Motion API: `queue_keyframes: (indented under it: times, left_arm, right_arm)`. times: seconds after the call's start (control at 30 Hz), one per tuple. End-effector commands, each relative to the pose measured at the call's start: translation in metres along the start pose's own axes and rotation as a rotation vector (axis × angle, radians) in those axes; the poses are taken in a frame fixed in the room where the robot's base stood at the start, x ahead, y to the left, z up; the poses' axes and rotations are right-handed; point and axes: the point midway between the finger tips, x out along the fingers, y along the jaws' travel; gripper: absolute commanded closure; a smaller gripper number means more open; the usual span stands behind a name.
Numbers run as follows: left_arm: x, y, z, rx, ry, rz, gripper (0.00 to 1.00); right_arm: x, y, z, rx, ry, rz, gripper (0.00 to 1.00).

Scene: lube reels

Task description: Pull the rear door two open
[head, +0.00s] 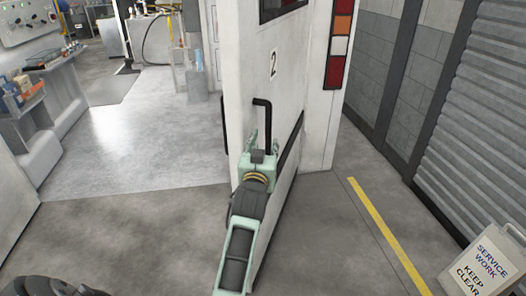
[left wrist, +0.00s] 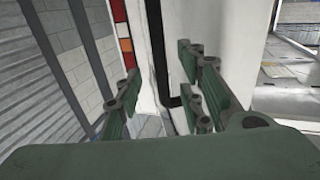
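The rear door two (head: 272,95) is a tall white panel marked with a black "2". A black bar handle (head: 264,118) stands upright on its face, its upper end bent toward the panel. My left gripper (head: 259,142) reaches up at the handle's lower part, fingers on either side of it. In the left wrist view my left gripper (left wrist: 165,90) has its fingers spread, and the black handle (left wrist: 156,50) shows in the gap between them. I cannot tell whether any finger touches the bar. My right gripper is not in view.
Tail lights (head: 339,45) mark the vehicle's corner right of the door. Open floor (head: 130,150) and a workbench (head: 52,75) are left.

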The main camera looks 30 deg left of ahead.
Motion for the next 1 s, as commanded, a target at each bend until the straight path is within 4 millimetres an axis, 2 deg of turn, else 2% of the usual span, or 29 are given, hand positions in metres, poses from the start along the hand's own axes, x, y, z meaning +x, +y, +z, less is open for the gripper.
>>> queue_keyframes:
  times: [0.1,0.23,0.53,0.67,0.77,0.83,0.87,0.9,0.93,0.97,1.0]
  left_arm:
    - [-0.019,0.000,0.001,-0.001,-0.002,0.001,0.64]
    - [-0.029,0.000,0.001,-0.001,-0.002,0.000,0.64]
    - [-0.032,0.000,0.000,-0.001,-0.001,0.000,0.64]
    - [-0.032,0.004,0.010,0.005,-0.017,0.009,0.74]
    - [-0.031,0.021,0.054,0.032,-0.087,0.053,0.83]
    - [-0.036,0.040,0.109,0.064,-0.173,0.106,0.89]
    - [-0.040,0.049,0.138,0.078,-0.217,0.133,0.92]
    - [-0.050,0.059,0.180,0.101,-0.283,0.169,0.95]
    - [-0.060,0.066,0.212,0.117,-0.333,0.196,0.98]
    - [-0.072,0.072,0.245,0.134,-0.384,0.223,1.00]
    - [-0.090,0.078,0.287,0.156,-0.452,0.256,1.00]
  right_arm:
    - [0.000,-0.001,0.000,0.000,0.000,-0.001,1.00]
    - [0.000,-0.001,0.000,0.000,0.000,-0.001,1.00]
    - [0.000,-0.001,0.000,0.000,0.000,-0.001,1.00]
    - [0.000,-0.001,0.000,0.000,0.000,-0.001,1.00]
    - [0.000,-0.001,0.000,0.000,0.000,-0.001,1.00]
    - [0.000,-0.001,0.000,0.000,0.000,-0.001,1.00]
    - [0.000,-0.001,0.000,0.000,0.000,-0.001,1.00]
    - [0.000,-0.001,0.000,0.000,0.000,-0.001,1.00]
    - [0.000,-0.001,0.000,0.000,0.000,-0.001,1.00]
    - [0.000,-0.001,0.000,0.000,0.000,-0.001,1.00]
    - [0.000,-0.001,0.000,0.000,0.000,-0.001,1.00]
